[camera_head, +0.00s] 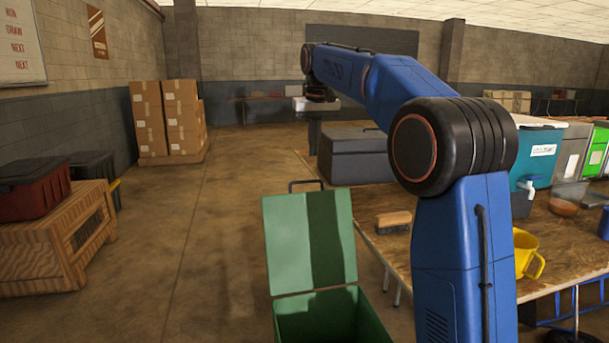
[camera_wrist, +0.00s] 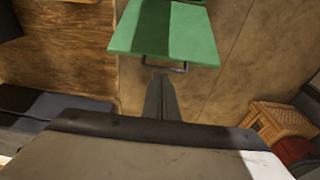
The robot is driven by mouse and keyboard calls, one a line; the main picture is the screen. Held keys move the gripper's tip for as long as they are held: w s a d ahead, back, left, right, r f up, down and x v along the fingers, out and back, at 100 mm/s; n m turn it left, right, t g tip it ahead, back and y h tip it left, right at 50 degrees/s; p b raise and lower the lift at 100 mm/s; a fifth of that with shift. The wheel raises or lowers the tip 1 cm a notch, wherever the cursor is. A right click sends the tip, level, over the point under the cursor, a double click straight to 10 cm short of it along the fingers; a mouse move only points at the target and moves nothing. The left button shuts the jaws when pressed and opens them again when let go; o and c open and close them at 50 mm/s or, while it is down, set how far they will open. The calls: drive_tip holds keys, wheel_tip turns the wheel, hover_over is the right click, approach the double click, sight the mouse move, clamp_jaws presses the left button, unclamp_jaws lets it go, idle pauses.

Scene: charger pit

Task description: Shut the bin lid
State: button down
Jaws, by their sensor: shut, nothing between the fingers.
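The green bin (camera_head: 365,318) stands on the floor at the bottom middle of the head view, left of the workbench, with its top open. Its green lid (camera_head: 310,240) is raised nearly upright, with a dark handle (camera_head: 305,184) on its upper edge. In the wrist view the lid (camera_wrist: 165,30) is at the top, its handle (camera_wrist: 165,67) just beyond my fingertips. My gripper (camera_wrist: 160,82) is shut and empty. Whether it touches the handle I cannot tell. In the head view my arm reaches away above the bench, and my fingers cannot be made out.
The wooden workbench (camera_head: 385,250) is right of the bin, with a brush (camera_head: 393,222), a grey toolbox (camera_head: 354,153) and a yellow jug (camera_head: 526,252). A wooden crate (camera_head: 40,257) stands at left and stacked cartons (camera_head: 165,120) behind. The floor left of the bin is clear.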

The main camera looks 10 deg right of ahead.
drive_tip(key=w+a+f, duration=0.1)
drive_tip(key=w+f, duration=0.1)
drive_tip(key=w, duration=0.6)
wheel_tip(320, 180, down, 9)
drive_tip(key=s, duration=0.2)
drive_tip(key=shift+s+a+r, duration=0.15)
drive_tip(key=shift+a, duration=0.05)
idle(0.6)
